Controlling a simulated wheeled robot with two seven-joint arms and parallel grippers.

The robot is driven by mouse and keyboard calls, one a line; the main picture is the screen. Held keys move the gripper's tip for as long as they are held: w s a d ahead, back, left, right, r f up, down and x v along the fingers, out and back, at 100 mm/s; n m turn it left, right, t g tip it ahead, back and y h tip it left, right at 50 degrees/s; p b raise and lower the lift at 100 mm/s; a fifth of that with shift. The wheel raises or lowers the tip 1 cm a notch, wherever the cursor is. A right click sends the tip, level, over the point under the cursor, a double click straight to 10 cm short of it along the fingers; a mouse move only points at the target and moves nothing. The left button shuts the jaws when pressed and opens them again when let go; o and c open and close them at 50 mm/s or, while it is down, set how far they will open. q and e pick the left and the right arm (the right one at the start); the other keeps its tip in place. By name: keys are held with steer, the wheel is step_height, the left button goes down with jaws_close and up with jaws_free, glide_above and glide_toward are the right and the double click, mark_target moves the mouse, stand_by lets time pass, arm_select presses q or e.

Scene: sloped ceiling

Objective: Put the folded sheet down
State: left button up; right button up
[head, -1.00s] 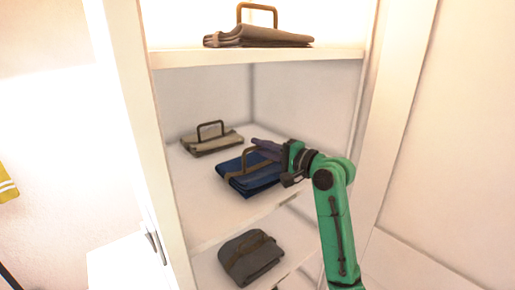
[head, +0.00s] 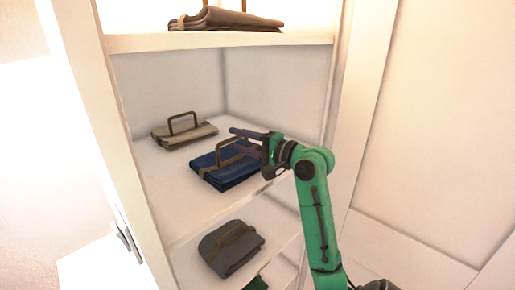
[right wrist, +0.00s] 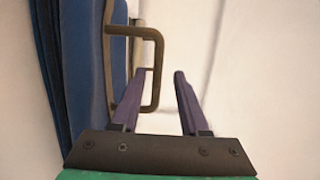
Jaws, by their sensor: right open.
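The blue folded sheet (head: 222,172) lies on the middle shelf (head: 165,210), with a tan strap and a brown handle. My right gripper (head: 246,142) is at the handle, just above and right of the sheet. In the right wrist view its two purple fingers (right wrist: 163,73) are apart. The upright handle bar (right wrist: 157,70) shows between them, and the left finger seems to pass through the handle loop. The sheet (right wrist: 85,60) fills the left of that view. My left gripper is not in view.
A beige folded sheet (head: 184,136) with a handle lies behind left on the same shelf. A grey one (head: 230,249) lies on the shelf below, and a brown one (head: 225,22) on the top shelf (head: 215,42). The cabinet's side panel (head: 85,100) stands at left.

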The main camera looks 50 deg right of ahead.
steer(key=b+v, duration=0.3)
steer(key=v, duration=0.6)
steer(key=shift+s+f, duration=0.1)
steer(key=shift+s, duration=0.5)
